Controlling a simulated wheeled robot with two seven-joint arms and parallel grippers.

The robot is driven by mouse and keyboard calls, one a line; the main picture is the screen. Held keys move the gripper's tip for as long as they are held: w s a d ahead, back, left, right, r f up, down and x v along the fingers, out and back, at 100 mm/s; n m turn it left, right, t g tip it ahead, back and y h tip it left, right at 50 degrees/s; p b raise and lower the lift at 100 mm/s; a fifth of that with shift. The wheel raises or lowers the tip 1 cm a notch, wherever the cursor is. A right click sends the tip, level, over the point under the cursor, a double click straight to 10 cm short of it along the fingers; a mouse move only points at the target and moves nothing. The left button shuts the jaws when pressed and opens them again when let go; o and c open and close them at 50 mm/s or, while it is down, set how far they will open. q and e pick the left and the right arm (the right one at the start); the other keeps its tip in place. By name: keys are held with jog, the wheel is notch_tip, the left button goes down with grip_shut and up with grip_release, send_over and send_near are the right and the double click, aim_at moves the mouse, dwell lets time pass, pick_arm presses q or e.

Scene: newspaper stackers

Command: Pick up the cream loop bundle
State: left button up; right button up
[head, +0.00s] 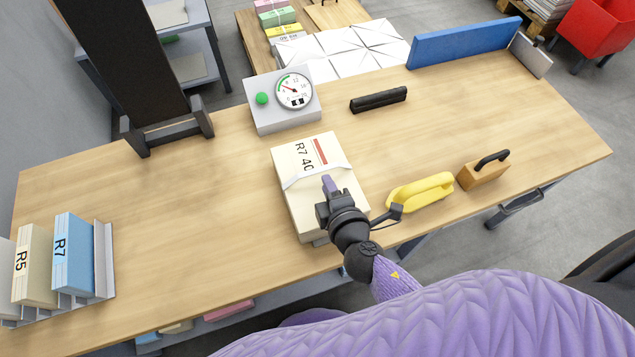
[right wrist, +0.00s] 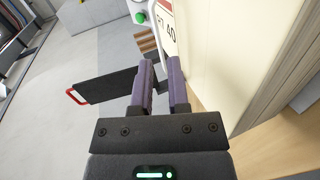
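The cream bundle (head: 310,210) lies on the workbench, marked "R7 40" with a red bar, and a white loop strap (head: 300,181) crosses its top. My right gripper (head: 328,184) is over the bundle's near right part, its purple fingers close to the strap. In the right wrist view the fingers (right wrist: 162,75) stand a little apart with a narrow gap, and I see nothing clearly held between them. The bundle's cream face (right wrist: 225,50) fills the area right of the fingers there. Contact with the strap cannot be made out. My left gripper is not in view.
A gauge box (head: 285,108) with a green button stands behind the bundle. A yellow handled tool (head: 420,192) and a wooden block with black handle (head: 483,172) lie to its right. A black bar (head: 378,99) lies farther back. Blue R7 (head: 75,255) and cream R5 (head: 34,265) stacks stand left.

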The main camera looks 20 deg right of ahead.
aim_at(318, 169)
jog(key=b+x, duration=0.1)
jog(key=x, duration=0.5)
jog(key=shift+a+r, duration=0.1)
jog(key=shift+a, duration=0.1)
grip_shut()
jog(key=shift+r, duration=0.15)
dwell(0.8)
